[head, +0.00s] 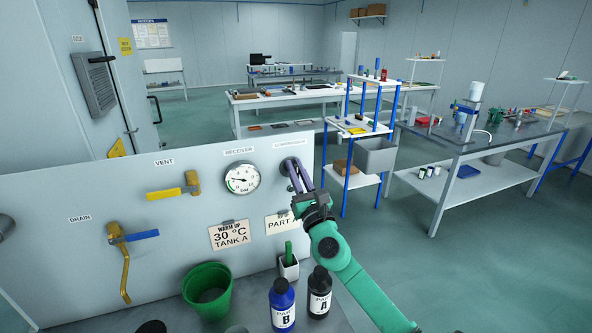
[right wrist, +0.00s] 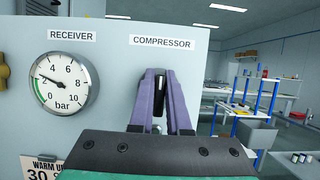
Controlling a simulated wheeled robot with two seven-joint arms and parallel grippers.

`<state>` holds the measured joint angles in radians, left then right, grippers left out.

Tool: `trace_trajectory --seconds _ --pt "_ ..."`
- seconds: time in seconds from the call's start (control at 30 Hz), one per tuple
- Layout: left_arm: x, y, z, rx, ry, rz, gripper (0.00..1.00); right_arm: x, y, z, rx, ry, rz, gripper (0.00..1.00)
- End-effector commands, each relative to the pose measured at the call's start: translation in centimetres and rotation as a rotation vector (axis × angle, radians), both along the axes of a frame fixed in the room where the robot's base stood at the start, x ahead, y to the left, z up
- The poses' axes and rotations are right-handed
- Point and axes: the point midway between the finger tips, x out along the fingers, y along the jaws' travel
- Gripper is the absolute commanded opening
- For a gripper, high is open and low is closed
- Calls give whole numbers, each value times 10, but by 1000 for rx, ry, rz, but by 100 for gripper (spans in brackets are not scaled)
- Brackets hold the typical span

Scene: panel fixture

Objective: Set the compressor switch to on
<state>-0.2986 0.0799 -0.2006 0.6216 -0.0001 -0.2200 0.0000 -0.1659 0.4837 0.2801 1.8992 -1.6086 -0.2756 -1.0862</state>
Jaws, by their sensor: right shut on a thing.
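The compressor switch is under the COMPRESSOR label (head: 289,142) at the right end of the grey panel (head: 60,200). In the right wrist view the dark switch handle (right wrist: 159,88) stands upright between my purple fingers, with a light mark on it. My right gripper (head: 296,176) is shut on the handle, against the panel face. The fingers hide much of the switch in the head view, and I cannot read its on or off marks. My left gripper is not in view.
Left of the switch is a receiver gauge (head: 242,178). Further left are a yellow vent valve (head: 173,191) and a drain valve with a blue handle (head: 140,236). Below stand a green bucket (head: 207,290), a blue bottle B (head: 282,305) and a black bottle A (head: 319,294).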

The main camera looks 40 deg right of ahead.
Motion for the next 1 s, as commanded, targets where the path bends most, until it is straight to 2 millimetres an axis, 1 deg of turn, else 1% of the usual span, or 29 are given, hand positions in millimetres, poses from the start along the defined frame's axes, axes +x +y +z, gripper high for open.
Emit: trace_trajectory --seconds 0.27,0.47,1.0 --pt "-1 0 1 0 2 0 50 0 -1 0 54 -20 0 0" --pt "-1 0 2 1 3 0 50 -1 -2 0 162 -58 0 0" --pt "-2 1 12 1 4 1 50 -2 -7 -1 629 -220 0 0"
